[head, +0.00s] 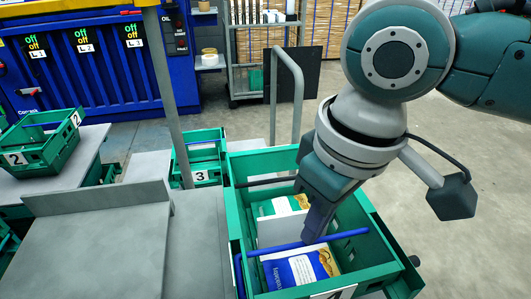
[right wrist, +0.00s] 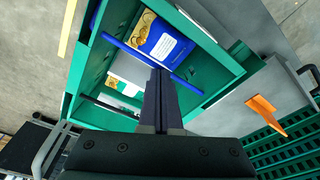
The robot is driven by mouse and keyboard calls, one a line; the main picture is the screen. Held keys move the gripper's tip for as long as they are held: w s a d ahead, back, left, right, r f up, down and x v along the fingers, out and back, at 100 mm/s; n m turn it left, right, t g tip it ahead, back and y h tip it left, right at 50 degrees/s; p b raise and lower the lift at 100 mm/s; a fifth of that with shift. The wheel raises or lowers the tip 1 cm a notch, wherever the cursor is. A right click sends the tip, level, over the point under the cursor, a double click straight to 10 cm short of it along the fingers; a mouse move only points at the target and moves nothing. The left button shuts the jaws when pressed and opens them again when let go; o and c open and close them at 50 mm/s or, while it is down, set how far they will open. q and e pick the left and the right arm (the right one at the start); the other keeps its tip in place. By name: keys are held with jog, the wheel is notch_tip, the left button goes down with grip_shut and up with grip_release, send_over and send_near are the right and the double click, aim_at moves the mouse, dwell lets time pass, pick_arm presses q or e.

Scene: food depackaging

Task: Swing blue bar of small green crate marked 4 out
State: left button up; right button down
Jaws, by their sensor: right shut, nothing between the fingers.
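The small green crate (head: 376,272) stands at the lower right of the head view; the mark on its front label is cut off by the picture edge. Its blue bar (head: 345,234) lies across the crate's opening, above the packets, and also shows in the right wrist view (right wrist: 125,48). My right gripper (head: 312,240) points down into the crate, its fingers shut and empty, with the tips right at the blue bar's middle. In the right wrist view the fingertips (right wrist: 160,73) overlap the bar; I cannot tell whether they touch. My left gripper is out of view.
Blue-and-white packets (head: 300,270) and a green packet (head: 280,205) lie in the crate. A crate marked 3 (head: 204,176) stands behind left, a crate marked 2 (head: 40,155) far left. A grey table (head: 95,245) lies left. An orange piece (right wrist: 265,108) shows in the wrist view.

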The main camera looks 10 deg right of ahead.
dwell(0.3)
pick_arm(q)
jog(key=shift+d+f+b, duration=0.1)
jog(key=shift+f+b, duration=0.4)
jog(key=shift+b, duration=0.05)
pick_arm(e)
jog(key=shift+w+a, duration=0.1)
jog(key=shift+w, duration=1.2)
jog(key=shift+f, duration=0.1)
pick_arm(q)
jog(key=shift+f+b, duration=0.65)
pick_arm(e)
jog(key=shift+f, duration=1.25)
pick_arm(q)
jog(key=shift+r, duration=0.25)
pick_arm(e)
jog(key=shift+s, duration=0.1)
pick_arm(q)
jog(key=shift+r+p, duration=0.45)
jog(key=shift+p, duration=0.25)
pick_arm(e)
jog(key=shift+s, duration=0.4)
jog(key=shift+r, duration=0.1)
